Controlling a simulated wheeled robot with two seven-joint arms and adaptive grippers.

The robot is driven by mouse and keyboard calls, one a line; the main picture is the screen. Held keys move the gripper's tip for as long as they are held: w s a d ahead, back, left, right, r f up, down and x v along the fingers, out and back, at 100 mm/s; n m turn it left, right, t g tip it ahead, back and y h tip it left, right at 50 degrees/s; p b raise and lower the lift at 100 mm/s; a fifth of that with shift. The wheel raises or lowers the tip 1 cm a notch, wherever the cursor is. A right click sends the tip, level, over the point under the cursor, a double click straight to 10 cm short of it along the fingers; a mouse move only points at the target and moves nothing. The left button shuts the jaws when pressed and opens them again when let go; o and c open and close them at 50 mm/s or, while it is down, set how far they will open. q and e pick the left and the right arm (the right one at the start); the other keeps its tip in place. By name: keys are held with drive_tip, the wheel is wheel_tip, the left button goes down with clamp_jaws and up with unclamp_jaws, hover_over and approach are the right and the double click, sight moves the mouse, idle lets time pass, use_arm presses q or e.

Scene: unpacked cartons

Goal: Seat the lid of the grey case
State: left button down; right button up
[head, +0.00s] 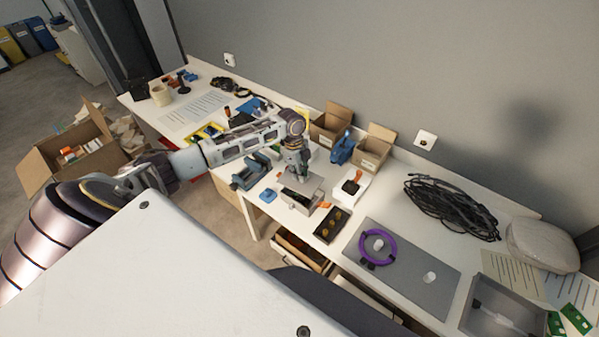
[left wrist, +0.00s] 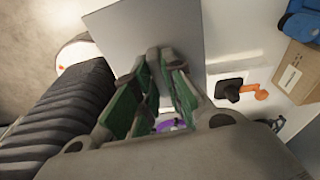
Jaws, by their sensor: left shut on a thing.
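My left gripper (head: 297,174) is above the middle of the workbench, pointing down. In the left wrist view its green-padded fingers (left wrist: 155,95) are closed on a flat grey panel, the lid (left wrist: 160,35). In the head view the lid (head: 313,182) shows as a small grey plate at the fingertips. The grey case (head: 299,201), a small open box with a dark inside, stands on the bench just below and in front of the gripper. I cannot tell whether lid and case touch. The fingers and lid hide part of the case. My right gripper is not in view.
A dark tray with yellow spots (head: 332,225) lies right of the case. A blue vise (head: 251,171) stands left. Behind are open cartons (head: 373,152) and a blue tool (head: 342,148). A purple ring (head: 373,248) lies on a grey mat (head: 415,277); black cable (head: 452,208) is coiled farther right.

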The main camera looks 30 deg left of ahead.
use_arm(q)
drive_tip(key=shift+d+r, duration=0.1)
drive_tip(key=shift+d, duration=0.15)
drive_tip(key=shift+d+m, duration=0.1)
drive_tip(key=shift+m, duration=0.2)
drive_tip(key=shift+w, duration=0.2)
drive_tip(key=shift+w+f+m, duration=0.1)
drive_tip(key=shift+f+m, duration=0.1)
drive_tip(key=shift+m, duration=0.1)
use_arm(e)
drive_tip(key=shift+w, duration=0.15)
use_arm(q)
drive_tip(key=shift+r, duration=0.15)
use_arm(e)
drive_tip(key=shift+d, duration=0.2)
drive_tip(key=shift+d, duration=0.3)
use_arm(q)
drive_tip(key=shift+f, duration=0.25)
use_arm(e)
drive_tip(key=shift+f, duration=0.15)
